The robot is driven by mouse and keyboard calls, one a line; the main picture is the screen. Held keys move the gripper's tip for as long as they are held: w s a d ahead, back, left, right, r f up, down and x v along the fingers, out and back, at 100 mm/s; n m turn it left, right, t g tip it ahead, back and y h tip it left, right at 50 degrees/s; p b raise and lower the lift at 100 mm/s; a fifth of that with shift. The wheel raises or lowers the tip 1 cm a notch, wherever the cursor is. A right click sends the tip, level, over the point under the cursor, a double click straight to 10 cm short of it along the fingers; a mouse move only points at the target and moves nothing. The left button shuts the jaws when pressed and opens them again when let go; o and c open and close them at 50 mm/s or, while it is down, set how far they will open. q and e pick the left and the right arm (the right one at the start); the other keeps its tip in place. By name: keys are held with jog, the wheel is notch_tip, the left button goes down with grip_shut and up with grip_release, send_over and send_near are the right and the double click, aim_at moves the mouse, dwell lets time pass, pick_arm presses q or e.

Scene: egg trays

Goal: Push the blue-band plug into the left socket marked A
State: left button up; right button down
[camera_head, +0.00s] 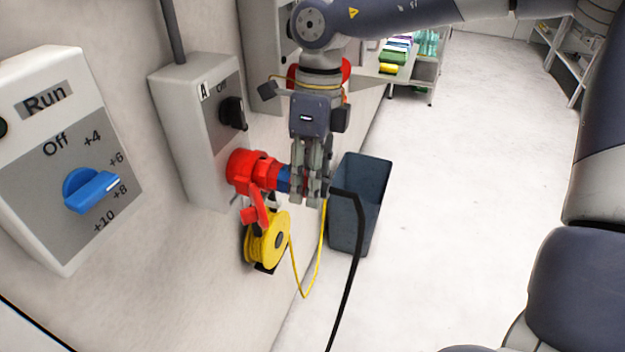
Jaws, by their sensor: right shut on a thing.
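The left socket (240,168) is red, on the front of a grey switch box (172,120) marked A. Its red lid (255,212) hangs down below. The blue-band plug (285,179) is lined up with the socket and meets its mouth; how deep it sits I cannot tell. My right gripper (311,190) is shut on the plug from above, its fingers hiding the plug's rear part. A black cable (356,250) leaves the plug to the right and runs down. My left gripper is not in view.
A yellow cable reel (267,243) hangs on the wall below the socket. A dark bin (372,180) stands behind the gripper. A box with a blue knob (90,190) is at left. A second box (262,40) is partly hidden behind my arm. The floor at right is clear.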

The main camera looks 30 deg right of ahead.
jog(key=shift+w+a, duration=0.4)
jog(key=shift+w, duration=0.1)
dwell(0.4)
jog(key=c, duration=1.8)
grip_release()
jog(key=shift+c, duration=0.2)
jog(key=o, duration=0.8)
jog(key=shift+a, duration=0.1)
jog(key=shift+c, duration=0.2)
jog(key=shift+w, duration=0.1)
jog(key=shift+r, duration=0.25)
jog(key=v, duration=1.1)
jog(key=shift+r, duration=0.3)
